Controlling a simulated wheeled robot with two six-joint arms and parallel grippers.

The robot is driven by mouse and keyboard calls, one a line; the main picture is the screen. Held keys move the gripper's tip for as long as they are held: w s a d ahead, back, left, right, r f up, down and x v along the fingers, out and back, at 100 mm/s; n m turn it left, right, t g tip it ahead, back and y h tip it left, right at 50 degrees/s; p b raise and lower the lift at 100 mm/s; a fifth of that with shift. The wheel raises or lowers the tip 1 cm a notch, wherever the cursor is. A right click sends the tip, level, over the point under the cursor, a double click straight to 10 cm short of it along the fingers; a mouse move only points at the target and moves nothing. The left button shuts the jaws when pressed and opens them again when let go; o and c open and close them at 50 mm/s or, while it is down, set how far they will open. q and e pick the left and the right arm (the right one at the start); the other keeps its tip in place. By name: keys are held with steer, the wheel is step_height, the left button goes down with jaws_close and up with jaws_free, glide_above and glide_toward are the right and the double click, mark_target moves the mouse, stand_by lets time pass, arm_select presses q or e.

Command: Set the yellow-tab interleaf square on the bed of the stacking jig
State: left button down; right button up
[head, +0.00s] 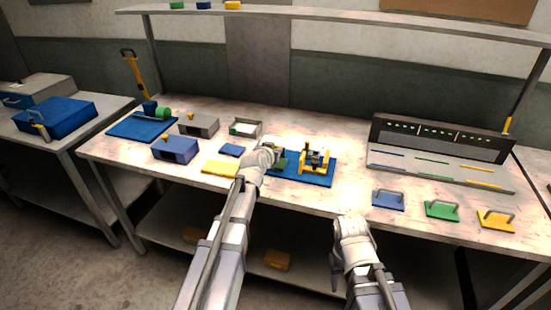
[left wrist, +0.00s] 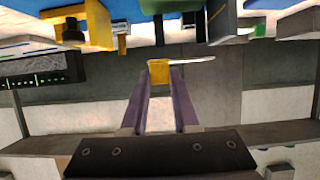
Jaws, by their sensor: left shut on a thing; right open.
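The yellow-tab interleaf (left wrist: 196,60) is a thin white sheet, seen nearly edge-on in the left wrist view. Its yellow tab (left wrist: 157,71) is between the fingertips of my left gripper (left wrist: 158,82), which is shut on it. In the head view my left wrist (head: 262,158) is over the left end of a blue mat (head: 322,181) and hides the fingers. A green and grey fixture (head: 279,161) and a yellow fixture (head: 315,160) stand on that mat; I cannot tell for certain which is the stacking jig. My right gripper (head: 350,229) is open by the bench's front edge.
A tray (head: 259,124) with white sheets, a grey box (head: 199,124), a blue box (head: 176,149) and a yellow plate (head: 220,169) are left of the mat. Handled blue (head: 388,203), green (head: 441,212) and yellow (head: 494,224) plates lie right. A slotted rack (head: 440,142) stands behind them.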

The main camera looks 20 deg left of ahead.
arm_select(q)
steer(key=shift+f+b, duration=0.6)
steer(key=shift+f, duration=0.45)
arm_select(e)
steer(key=shift+f, duration=1.1)
arm_select(q)
steer(key=shift+f, duration=0.15)
arm_select(e)
steer(key=shift+f, duration=0.1)
arm_select(q)
steer(key=shift+f+b, duration=0.25)
steer(key=shift+b, duration=0.15)
steer(key=c, duration=0.7)
jaws_free()
steer(key=shift+r, duration=0.1)
arm_select(e)
steer(key=shift+f, duration=0.15)
arm_select(q)
steer(key=shift+r, duration=0.1)
steer(key=p+v, duration=0.2)
steer(key=v, duration=0.4)
steer(key=p+v, duration=0.3)
steer(key=v, duration=0.3)
steer(key=shift+r, duration=0.25)
arm_select(e)
step_height(320, 180, up, 5)
steer(key=shift+r, duration=0.1)
